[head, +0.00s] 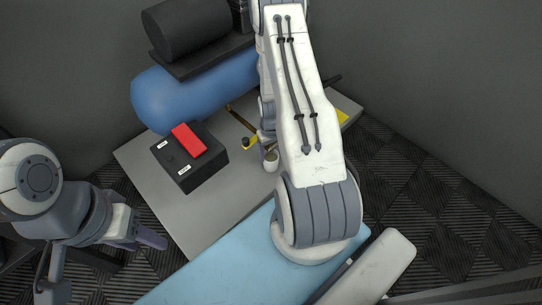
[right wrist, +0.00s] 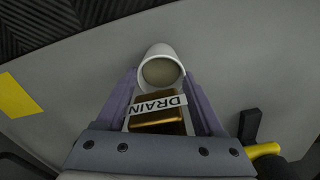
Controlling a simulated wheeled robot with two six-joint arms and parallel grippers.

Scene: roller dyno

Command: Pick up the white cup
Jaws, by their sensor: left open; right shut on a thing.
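The white cup (right wrist: 161,52) is between the fingertips of my right gripper (right wrist: 161,84) in the right wrist view, its open mouth facing the camera and a pale inside showing. The gripper is shut on it. In the head view the cup (head: 271,164) shows just left of my right arm, over the grey table; I cannot tell whether it touches the table. My right fingers are mostly hidden there by the arm. My left gripper (head: 150,238) is open and empty, low on the left, away from the cup.
A brass piece with a DRAIN label (right wrist: 156,106) shows between my right fingers, close to the cup. A black box with a red top (head: 188,139), a blue tank (head: 190,92) and a yellow-handled part (head: 249,143) stand nearby. The front left of the grey table (head: 200,218) is clear.

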